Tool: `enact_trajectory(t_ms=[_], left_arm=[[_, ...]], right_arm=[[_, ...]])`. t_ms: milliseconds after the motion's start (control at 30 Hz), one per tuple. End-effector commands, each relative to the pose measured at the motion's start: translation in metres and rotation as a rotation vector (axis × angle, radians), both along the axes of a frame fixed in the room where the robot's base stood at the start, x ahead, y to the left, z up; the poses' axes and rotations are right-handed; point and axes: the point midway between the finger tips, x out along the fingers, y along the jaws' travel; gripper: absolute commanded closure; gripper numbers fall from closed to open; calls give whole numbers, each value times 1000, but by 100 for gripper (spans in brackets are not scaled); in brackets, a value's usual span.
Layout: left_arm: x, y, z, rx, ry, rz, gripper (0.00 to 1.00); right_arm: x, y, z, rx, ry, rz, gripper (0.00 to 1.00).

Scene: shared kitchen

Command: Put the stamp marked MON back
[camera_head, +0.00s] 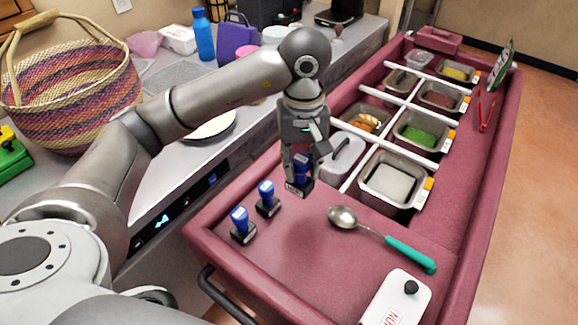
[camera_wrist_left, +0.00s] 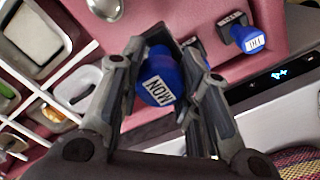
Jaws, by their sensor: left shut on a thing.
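The stamp marked MON has a blue handle and a dark base (camera_head: 299,188). Its white MON label shows in the left wrist view on the blue handle (camera_wrist_left: 158,91). My left gripper (camera_head: 302,168) points down with its fingers shut on either side of this stamp. The stamp is upright at the cart's left side; whether its base touches the surface I cannot tell. Two similar blue stamps stand in a row toward the front left, one nearer (camera_head: 266,197) and one farther from it (camera_head: 242,225). My right gripper is not in view.
The maroon cart top (camera_head: 300,260) is clear in front. A ladle with a green handle (camera_head: 410,254) lies to the right. Metal food pans (camera_head: 365,187) and a white-lidded pan (camera_head: 345,150) sit behind.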

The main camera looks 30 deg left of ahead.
Motion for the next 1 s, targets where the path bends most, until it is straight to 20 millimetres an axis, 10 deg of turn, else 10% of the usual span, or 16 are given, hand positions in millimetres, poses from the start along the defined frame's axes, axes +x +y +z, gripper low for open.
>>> enact_trajectory(t_ms=[400, 1000], left_arm=[[61, 53, -59, 1, 4, 0, 100], [74, 64, -110, 0, 0, -2, 100]], right_arm=[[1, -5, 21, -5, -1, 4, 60], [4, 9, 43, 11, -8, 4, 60]])
